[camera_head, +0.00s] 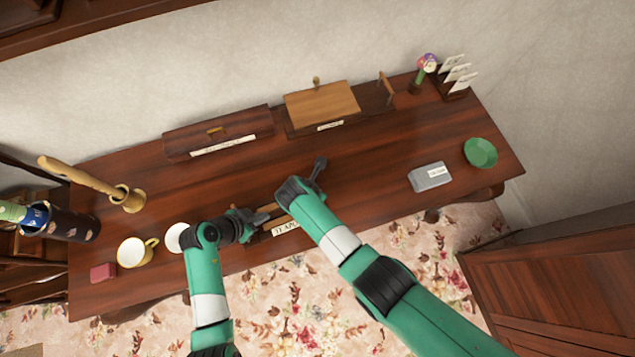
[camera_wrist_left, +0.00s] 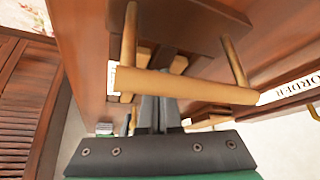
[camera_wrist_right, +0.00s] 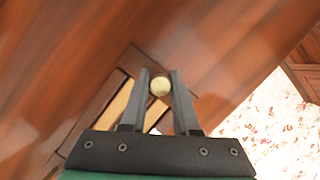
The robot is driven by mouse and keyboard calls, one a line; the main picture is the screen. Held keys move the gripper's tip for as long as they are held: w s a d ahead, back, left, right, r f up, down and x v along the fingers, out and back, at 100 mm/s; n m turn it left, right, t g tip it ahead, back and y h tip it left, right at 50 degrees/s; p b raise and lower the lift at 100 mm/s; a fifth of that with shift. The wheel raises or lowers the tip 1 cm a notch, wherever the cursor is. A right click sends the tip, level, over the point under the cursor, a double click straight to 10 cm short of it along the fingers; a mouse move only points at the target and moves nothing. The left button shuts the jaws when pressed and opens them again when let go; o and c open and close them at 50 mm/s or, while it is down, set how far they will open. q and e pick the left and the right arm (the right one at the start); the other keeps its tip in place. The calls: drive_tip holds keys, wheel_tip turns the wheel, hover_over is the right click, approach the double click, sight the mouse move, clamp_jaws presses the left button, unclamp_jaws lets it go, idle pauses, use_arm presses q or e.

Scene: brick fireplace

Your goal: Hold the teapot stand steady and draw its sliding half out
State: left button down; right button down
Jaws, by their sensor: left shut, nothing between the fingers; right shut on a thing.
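The teapot stand (camera_head: 284,229), dark wood with pale slats, lies near the table's front edge and is partly hidden by my arms. In the right wrist view its frame and slats (camera_wrist_right: 119,100) show, and my right gripper (camera_wrist_right: 160,82) is shut on a pale round knob (camera_wrist_right: 160,86). In the left wrist view a pale wooden bar handle (camera_wrist_left: 190,88) on two posts crosses in front of my left gripper (camera_wrist_left: 158,105). The left fingers are shut and empty, their tips hidden behind the bar. My left gripper (camera_head: 264,216) is at the stand's left side in the head view.
A long dark box (camera_head: 225,139) and a board with a pale panel (camera_head: 320,104) stand behind. A grey block (camera_head: 430,177) and green bowl (camera_head: 481,152) are right; a yellow-handled cup (camera_head: 134,252), white dish (camera_head: 176,237) and red block (camera_head: 103,272) left. Table right of centre is clear.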

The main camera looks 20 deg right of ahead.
use_arm(q)
drive_tip(key=shift+s+a+f, duration=0.1)
drive_tip(key=shift+s+f, duration=0.05)
drive_tip(key=shift+f, duration=0.15)
use_arm(e)
drive_tip(key=d, duration=0.7)
drive_tip(key=w+d, duration=0.1)
drive_tip(key=d, duration=0.2)
drive_tip(key=shift+d, duration=0.35)
drive_tip(key=c, duration=0.7)
unclamp_jaws()
drive_tip(key=shift+o, duration=0.2)
drive_tip(key=shift+a, duration=0.1)
drive_tip(key=v, duration=1.2)
